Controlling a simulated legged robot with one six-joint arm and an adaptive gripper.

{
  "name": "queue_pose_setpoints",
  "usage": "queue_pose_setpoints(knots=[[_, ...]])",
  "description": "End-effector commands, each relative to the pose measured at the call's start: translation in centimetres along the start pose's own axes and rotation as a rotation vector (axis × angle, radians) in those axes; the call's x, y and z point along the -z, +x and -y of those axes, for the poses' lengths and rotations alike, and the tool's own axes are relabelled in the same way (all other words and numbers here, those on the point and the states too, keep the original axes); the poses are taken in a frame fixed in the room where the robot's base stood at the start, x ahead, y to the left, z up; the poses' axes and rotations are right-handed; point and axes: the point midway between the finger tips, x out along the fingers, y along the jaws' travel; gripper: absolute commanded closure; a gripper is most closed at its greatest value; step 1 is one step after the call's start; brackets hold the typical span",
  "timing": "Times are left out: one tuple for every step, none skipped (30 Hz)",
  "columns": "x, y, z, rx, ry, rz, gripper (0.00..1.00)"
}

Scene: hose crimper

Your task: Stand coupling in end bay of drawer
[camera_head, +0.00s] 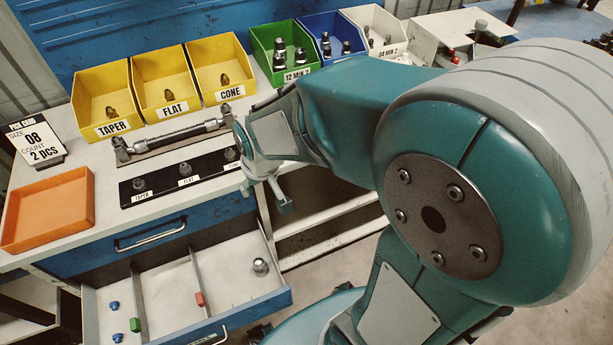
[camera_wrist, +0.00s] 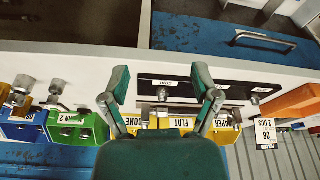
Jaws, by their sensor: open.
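The pulled-out drawer (camera_head: 245,309) at the bottom of the head view is split by thin dividers into bays. My gripper (camera_head: 279,198) is above and behind the drawer, beside the bench edge and apart from the coupling. My arm partly hides it in the head view. In the wrist view my gripper (camera_wrist: 160,92) has its two fingers spread wide with nothing held between them. The coupling does not clearly show in the wrist view.
Blue caps (camera_head: 115,306), a green piece (camera_head: 135,324) and a red piece (camera_head: 200,299) lie in the drawer. On the bench are a black labelled strip (camera_head: 160,196), an orange tray (camera_head: 85,205), a size card (camera_head: 35,142) and yellow bins (camera_head: 112,130). Bare floor lies right of the drawer.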

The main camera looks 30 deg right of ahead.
Motion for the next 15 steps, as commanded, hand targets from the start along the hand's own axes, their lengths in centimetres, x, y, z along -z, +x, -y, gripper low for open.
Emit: queue_pose_setpoints(knots=[[-0.3,-1.9,-0.4,-0.005,0.014,-0.028,0.21],[-0.5,-3.0,-0.6,-0.007,0.021,-0.038,0.21],[-0.9,-4.2,-0.8,-0.01,0.031,-0.053,0.21],[-1.2,-5.2,-1.0,-0.013,0.039,-0.064,0.21],[-1.6,-6.1,-1.2,-0.015,0.047,-0.074,0.21],[-2.1,-7.3,-1.4,-0.019,0.058,-0.089,0.21],[-2.5,-8.2,-1.6,-0.021,0.065,-0.1,0.21],[-3.0,-9.0,-1.7,-0.024,0.073,-0.111,0.21],[-3.6,-10.1,-1.9,-0.028,0.083,-0.126,0.21],[-4.1,-10.9,-2.0,-0.031,0.091,-0.136,0.21],[-4.6,-11.7,-2.1,-0.034,0.098,-0.148,0.21],[-5.3,-12.6,-2.2,-0.038,0.108,-0.162,0.21],[-5.8,-13.3,-2.3,-0.041,0.115,-0.171,0.21],[-6.3,-13.9,-2.4,-0.044,0.122,-0.181,0.21],[-7.0,-14.6,-2.4,-0.047,0.13,-0.192,0.21]])
